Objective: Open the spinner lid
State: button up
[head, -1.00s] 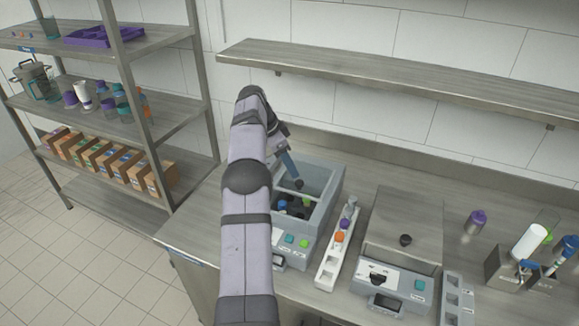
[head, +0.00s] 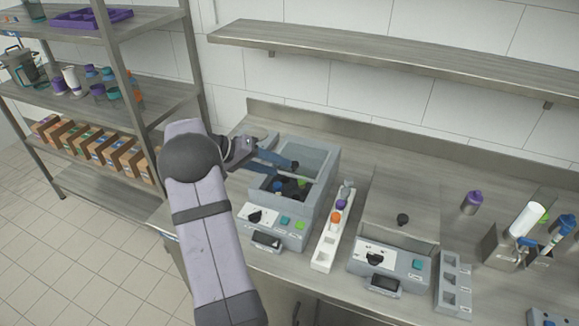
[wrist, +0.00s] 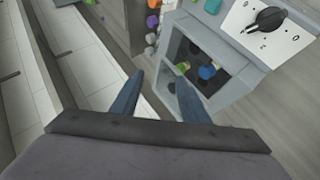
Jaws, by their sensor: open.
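The spinner (head: 318,208) is the left grey box on the bench, with a dial and green buttons on its sloped front. Its top is open to view, and a dark rotor with coloured caps (head: 287,187) shows inside. The grey lid (head: 318,157) appears raised at the back. In the wrist view my gripper (wrist: 160,74) is beside the opening; the knob cannot be made out there.
A white rack (head: 325,245) with a few capped tubes stands close to the spinner's right. A second grey machine (head: 395,262) with a flat closed lid stands further right. A shelving unit (head: 150,105) is at the left; a wall shelf (head: 380,62) hangs above.

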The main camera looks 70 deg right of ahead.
aim_at(293, 164)
jog(key=d+f+n+t+h, duration=0.1)
jog(key=n, duration=0.7)
jog(key=f+n+t+h, duration=0.1)
jog(key=n+h, duration=0.1)
jog(key=n, duration=0.6)
jog(key=w+d+f+n+h, duration=0.1)
jog(key=n+h, duration=0.1)
jog(key=n, duration=0.6)
jog(key=shift+d+f+t, duration=0.1)
jog(key=shift+d+t, duration=0.2)
jog(key=shift+t, duration=0.1)
jog(key=n, duration=0.4)
jog(key=shift+w+f, duration=0.15)
jog(key=p+x, duration=0.2)
jog(key=x, duration=0.3)
jog(key=shift+d+f+p, duration=0.1)
jog(key=shift+d+p, duration=0.25)
jog(key=shift+d, duration=0.05)
jog(key=shift+x, duration=0.8)
jog(key=shift+a, duration=0.1)
